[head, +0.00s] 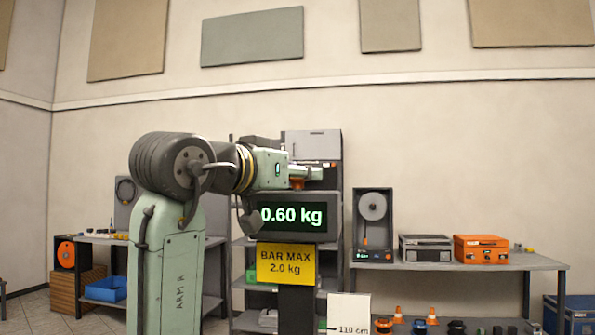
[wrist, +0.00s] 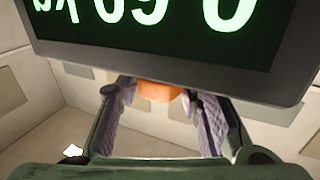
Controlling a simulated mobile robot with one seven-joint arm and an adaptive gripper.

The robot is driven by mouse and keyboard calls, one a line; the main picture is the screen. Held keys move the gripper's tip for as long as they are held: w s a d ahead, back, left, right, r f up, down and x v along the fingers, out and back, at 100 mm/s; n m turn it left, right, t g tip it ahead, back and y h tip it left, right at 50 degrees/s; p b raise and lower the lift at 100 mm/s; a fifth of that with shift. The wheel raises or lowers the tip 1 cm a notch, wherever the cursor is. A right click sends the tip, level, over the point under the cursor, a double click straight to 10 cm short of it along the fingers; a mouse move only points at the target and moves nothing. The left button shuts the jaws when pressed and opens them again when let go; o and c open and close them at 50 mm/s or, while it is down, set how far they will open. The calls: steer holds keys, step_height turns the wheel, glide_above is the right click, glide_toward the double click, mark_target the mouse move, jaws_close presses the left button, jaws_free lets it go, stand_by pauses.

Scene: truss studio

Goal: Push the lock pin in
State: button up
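An orange rounded part (wrist: 155,91), which may be the lock pin's knob, shows at the lower edge of the display box in the wrist view. My gripper (wrist: 161,98) is open, its two grey-purple finger pads apart on either side of the orange part; I cannot tell whether they touch it. In the head view my gripper (head: 312,173) is just above the display box (head: 296,236), with a bit of orange (head: 297,184) under it. The display reads 0.60 kg and appears upside down in the wrist view (wrist: 180,42). No pin shaft is visible.
A yellow sign (head: 286,264) reading BAR MAX 2.0 kg hangs below the display. A grey shelf rack (head: 312,146) stands behind it. A workbench (head: 460,262) at right holds an orange case (head: 481,249) and a grey case (head: 425,248). Another bench (head: 95,240) is at left.

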steer(key=o, duration=0.4)
steer(key=v, duration=1.2)
stand_by(0.3)
